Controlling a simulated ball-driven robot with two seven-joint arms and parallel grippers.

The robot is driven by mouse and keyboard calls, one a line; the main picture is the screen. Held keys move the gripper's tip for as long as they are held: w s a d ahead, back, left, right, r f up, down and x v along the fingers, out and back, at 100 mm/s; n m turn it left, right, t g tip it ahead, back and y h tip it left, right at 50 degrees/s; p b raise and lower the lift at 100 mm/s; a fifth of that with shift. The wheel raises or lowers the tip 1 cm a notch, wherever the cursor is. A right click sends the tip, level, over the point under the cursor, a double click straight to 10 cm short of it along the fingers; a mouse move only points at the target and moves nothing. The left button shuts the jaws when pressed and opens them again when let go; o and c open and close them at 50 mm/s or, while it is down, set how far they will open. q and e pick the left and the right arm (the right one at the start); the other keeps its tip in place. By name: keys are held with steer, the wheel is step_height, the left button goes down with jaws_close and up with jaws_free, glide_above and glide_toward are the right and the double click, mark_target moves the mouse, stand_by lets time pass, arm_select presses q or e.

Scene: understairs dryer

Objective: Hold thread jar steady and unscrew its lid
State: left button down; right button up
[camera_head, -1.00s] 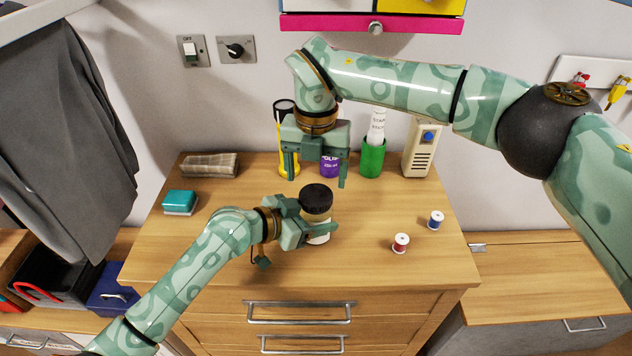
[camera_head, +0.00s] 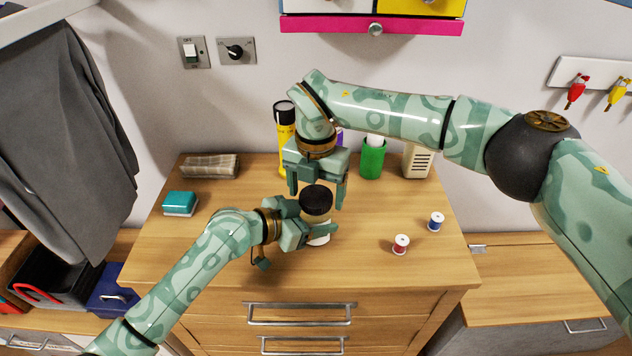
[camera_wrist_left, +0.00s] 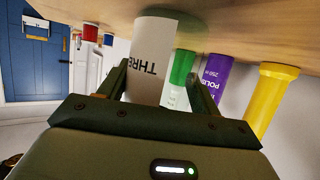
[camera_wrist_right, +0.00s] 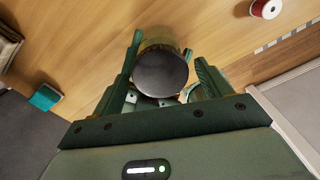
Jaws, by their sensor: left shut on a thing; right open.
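The thread jar has a black lid (camera_head: 316,200) and a pale label, which shows in the left wrist view (camera_wrist_left: 150,62) with the letters "THRE". It stands on the wooden chest top (camera_head: 370,225). My left gripper (camera_head: 318,233) is shut on the jar's body from the left, below the lid. My right gripper (camera_head: 318,196) is open above and around the jar's top, pointing down. In the right wrist view the round black lid (camera_wrist_right: 160,72) lies between its two open fingers. In the head view my grippers hide part of the jar.
A red spool (camera_head: 401,244) and a blue spool (camera_head: 436,221) stand to the right. A teal-topped block (camera_head: 181,203) and folded cloth (camera_head: 210,166) lie left.

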steer(key=c, duration=1)
steer(key=n, duration=0.3)
steer(key=shift+n, duration=0.3)
steer(key=o, duration=1.1)
steer(key=shift+c, duration=0.2)
step_height(320, 180, up, 5)
steer(key=shift+f, duration=0.15)
steer(key=shift+c, duration=0.3)
step_height(320, 180, up, 3)
steer(key=m, duration=0.3)
steer(key=shift+m, duration=0.3)
step_height(320, 180, down, 8)
steer(key=shift+r, duration=0.15)
steer(key=c, duration=1)
